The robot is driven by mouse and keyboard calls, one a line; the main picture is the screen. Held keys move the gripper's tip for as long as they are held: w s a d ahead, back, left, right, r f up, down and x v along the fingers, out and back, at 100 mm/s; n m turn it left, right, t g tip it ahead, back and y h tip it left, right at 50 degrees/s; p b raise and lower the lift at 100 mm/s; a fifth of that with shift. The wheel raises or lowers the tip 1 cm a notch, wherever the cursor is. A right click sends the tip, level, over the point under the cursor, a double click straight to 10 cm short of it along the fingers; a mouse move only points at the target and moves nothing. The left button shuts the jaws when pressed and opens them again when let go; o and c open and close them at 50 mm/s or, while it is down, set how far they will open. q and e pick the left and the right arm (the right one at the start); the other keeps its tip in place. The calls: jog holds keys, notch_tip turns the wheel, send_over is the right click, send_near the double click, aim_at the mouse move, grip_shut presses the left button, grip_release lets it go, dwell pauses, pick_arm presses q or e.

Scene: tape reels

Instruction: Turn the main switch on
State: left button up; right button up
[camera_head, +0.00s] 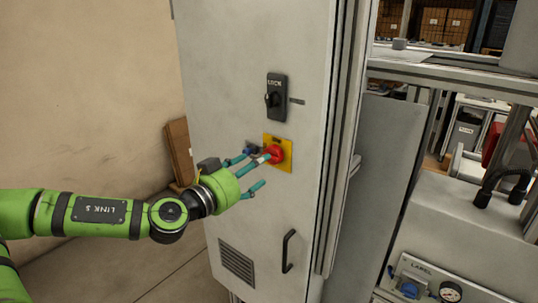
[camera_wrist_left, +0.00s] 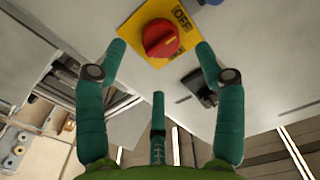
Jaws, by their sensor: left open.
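The main switch is a red knob (camera_head: 273,154) on a yellow plate (camera_head: 288,160), on the front of a grey cabinet (camera_head: 235,60). In the left wrist view the red knob (camera_wrist_left: 161,38) sits on the yellow plate (camera_wrist_left: 130,24), with the word OFF visible beside it. My left gripper (camera_head: 257,172) is in front of the plate, its teal fingers spread. In the left wrist view the fingers of my left gripper (camera_wrist_left: 160,50) are apart, on either side of the knob, with a third finger below. I cannot tell whether any finger touches it. My right gripper is not in view.
A black lock handle (camera_head: 277,97) is above the switch and a black door handle (camera_head: 288,251) below it. A small blue part (camera_head: 250,148) is left of the plate. A machine (camera_head: 470,230) with a gauge stands at the right.

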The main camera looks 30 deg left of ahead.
aim_at(272, 155)
pick_arm(q)
jog(key=shift+w+d+p, duration=0.2)
jog(key=shift+w+p, duration=2)
jog(key=shift+w, duration=0.85)
